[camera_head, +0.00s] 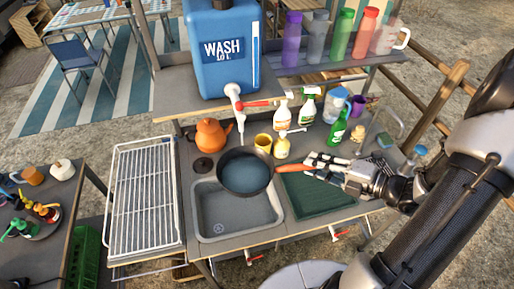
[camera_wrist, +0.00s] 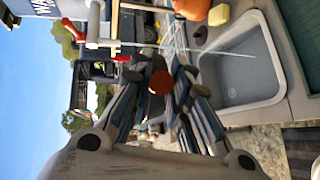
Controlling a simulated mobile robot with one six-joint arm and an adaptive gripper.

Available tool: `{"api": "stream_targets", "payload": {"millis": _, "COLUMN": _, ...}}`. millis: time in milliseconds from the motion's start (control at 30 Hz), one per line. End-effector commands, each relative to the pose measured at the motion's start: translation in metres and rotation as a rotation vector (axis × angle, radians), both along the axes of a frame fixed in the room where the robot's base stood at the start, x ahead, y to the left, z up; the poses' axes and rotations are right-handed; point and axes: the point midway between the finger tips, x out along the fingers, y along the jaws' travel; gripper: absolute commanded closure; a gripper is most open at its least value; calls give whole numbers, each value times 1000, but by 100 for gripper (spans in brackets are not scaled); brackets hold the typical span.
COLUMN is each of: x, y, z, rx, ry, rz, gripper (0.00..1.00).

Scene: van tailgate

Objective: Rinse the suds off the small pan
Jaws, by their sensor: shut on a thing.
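The small pan (camera_head: 245,171) is dark with an orange handle (camera_head: 292,168). It is held over the back part of the sink (camera_head: 240,217), below the tap (camera_head: 233,92) of the blue wash tank (camera_head: 222,55). Its inside looks dark blue; I cannot make out any white suds. My gripper (camera_head: 318,167) is shut on the handle from the right. In the wrist view, the handle's round red-brown end (camera_wrist: 160,82) shows between the fingers, and the pan's bowl cannot be made out. A thin pale streak (camera_wrist: 200,50), which looks like running water, leaves the tap there.
A wire drying rack (camera_head: 145,195) is left of the sink, and a green board (camera_head: 318,194) is right of it. The shelf holding the tank overhangs the back.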

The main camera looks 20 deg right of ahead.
Motion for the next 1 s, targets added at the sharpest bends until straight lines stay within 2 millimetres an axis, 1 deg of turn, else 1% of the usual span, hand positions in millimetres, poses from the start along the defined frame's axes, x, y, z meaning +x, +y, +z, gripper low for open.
{"api": "stream_targets", "payload": {"millis": 33, "x": -4, "y": 0, "z": 8, "rx": 4, "ry": -1, "rz": -3, "gripper": 100}}
{"api": "stream_targets", "payload": {"millis": 100, "x": -9, "y": 1, "z": 13, "rx": 4, "ry": -1, "rz": -3, "gripper": 100}}
{"api": "stream_targets", "payload": {"millis": 500, "x": -39, "y": 4, "z": 36, "rx": 4, "ry": 0, "rz": -3, "gripper": 100}}
{"api": "stream_targets", "payload": {"millis": 667, "x": -44, "y": 5, "z": 38, "rx": 3, "ry": -2, "rz": 0, "gripper": 100}}
{"api": "stream_targets", "payload": {"millis": 1000, "x": -44, "y": 5, "z": 37, "rx": 3, "ry": -2, "rz": 0, "gripper": 100}}
